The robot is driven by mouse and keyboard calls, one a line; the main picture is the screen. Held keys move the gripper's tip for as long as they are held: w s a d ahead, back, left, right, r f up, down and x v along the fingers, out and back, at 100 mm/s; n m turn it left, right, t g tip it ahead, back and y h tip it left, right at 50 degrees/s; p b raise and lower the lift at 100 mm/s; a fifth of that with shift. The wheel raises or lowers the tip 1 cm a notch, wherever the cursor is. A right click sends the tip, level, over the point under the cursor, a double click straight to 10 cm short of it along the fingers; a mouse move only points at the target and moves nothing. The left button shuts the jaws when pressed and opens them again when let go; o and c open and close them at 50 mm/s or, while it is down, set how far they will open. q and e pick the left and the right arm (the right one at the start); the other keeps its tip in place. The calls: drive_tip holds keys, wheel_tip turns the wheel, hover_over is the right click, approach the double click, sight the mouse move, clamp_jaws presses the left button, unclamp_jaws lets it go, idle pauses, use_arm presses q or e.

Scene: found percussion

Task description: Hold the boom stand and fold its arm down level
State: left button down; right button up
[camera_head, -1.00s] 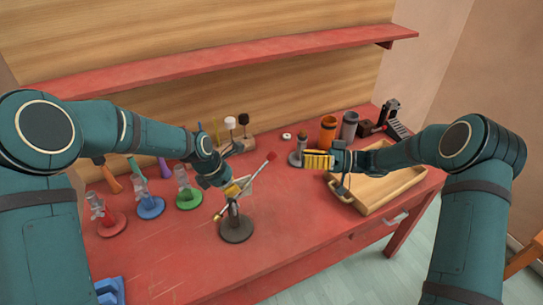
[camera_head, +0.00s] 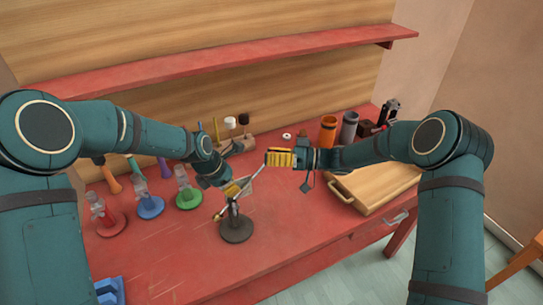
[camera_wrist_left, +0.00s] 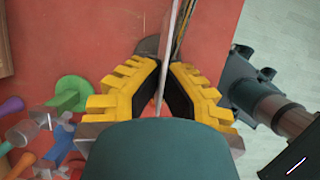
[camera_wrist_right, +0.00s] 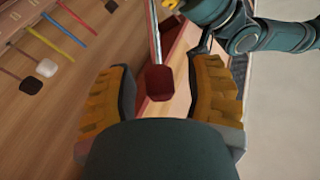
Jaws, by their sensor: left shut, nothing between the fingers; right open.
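The boom stand (camera_head: 237,230) stands on the red table, its round dark base flat. Its thin arm (camera_head: 257,174) slants up to the right in the head view. My left gripper (camera_head: 233,189) is at the upper part of the stand, shut with nothing gripped; in the left wrist view (camera_wrist_left: 165,65) a thin rod runs past its fingers. My right gripper (camera_head: 279,158) is open at the arm's upper end. In the right wrist view the arm's dark red tip (camera_wrist_right: 160,83) lies between the open fingers, apart from both pads. The right fingers hide this tip in the head view.
Red (camera_head: 112,226), blue (camera_head: 150,207) and green (camera_head: 189,198) based stands are left of the boom stand. A wooden tray (camera_head: 390,202) lies right, with orange (camera_head: 327,131) and grey (camera_head: 349,128) cups behind. The table front is mostly clear.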

clamp_jaws()
drive_tip(key=shift+f, duration=0.15)
drive_tip(key=shift+w+d+f+m+y, duration=0.2)
drive_tip(key=shift+d+f+m+y, duration=0.15)
drive_tip(key=shift+f+y, duration=0.1)
drive_tip(key=w+d+f+m+t+y, duration=0.1)
drive_tip(key=d+f+m+t+y, duration=0.2)
drive_tip(key=f, duration=0.8)
drive_tip(key=shift+w+d+m+t+y, duration=0.25)
drive_tip(key=shift+m+t+y, duration=0.7)
drive_tip(key=shift+m, duration=0.9)
drive_tip(key=shift+f, duration=0.15)
drive_tip(key=shift+o, duration=1)
unclamp_jaws()
drive_tip(key=shift+g, duration=0.25)
